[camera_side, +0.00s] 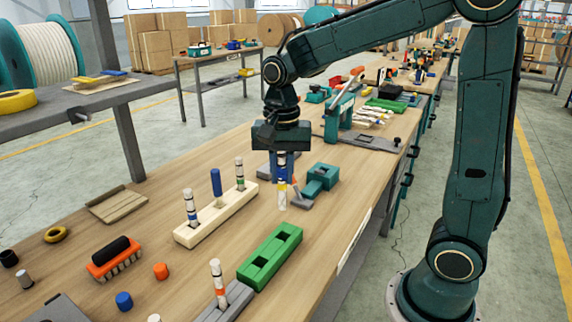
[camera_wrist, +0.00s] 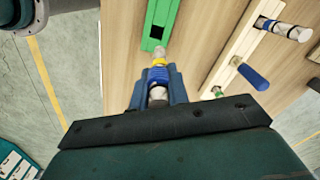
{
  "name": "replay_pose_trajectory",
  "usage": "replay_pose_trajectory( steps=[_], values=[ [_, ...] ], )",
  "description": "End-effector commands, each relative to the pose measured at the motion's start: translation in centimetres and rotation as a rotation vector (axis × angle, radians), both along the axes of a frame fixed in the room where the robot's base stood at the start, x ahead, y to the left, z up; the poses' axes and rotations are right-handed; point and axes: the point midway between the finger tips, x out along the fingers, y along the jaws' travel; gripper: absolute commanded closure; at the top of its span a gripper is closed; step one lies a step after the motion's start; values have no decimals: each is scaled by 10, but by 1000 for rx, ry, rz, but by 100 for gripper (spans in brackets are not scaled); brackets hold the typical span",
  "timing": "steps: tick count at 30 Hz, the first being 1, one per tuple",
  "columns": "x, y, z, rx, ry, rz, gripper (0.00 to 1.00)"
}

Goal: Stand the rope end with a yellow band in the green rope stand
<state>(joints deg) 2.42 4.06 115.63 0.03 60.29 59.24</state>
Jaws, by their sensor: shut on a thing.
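My gripper (camera_side: 281,166) is shut on a white rope end with a yellow band (camera_side: 282,187). The piece hangs upright, banded end down, above the table. In the wrist view the yellow-banded rope end (camera_wrist: 160,56) sticks out beyond the blue fingers (camera_wrist: 158,88). The green rope stand (camera_side: 252,271) lies on the table, nearer the side camera than the held rope end. It is a long block with two square holes in its top, both looking empty. In the wrist view part of the green stand (camera_wrist: 163,14) shows just beyond the rope tip, with one dark hole.
A cream stand (camera_side: 184,239) beside it holds two banded rope ends and a blue peg (camera_side: 216,183). A grey stand (camera_side: 240,294) holds an orange-banded rope end (camera_side: 217,280). A teal block (camera_side: 322,178) stands right of my gripper. An orange brush (camera_side: 112,258) lies at the front left.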

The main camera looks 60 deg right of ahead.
Motion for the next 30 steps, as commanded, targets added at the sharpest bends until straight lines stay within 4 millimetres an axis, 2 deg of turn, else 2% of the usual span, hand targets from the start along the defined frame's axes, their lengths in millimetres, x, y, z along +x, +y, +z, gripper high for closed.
replay_pose_trajectory(
  steps=[6,20,30],
  values=[
    [-10,13,-7,0,0,29,100],
    [-10,13,-9,0,1,29,100],
    [-10,13,-25,0,2,29,100]
  ],
)
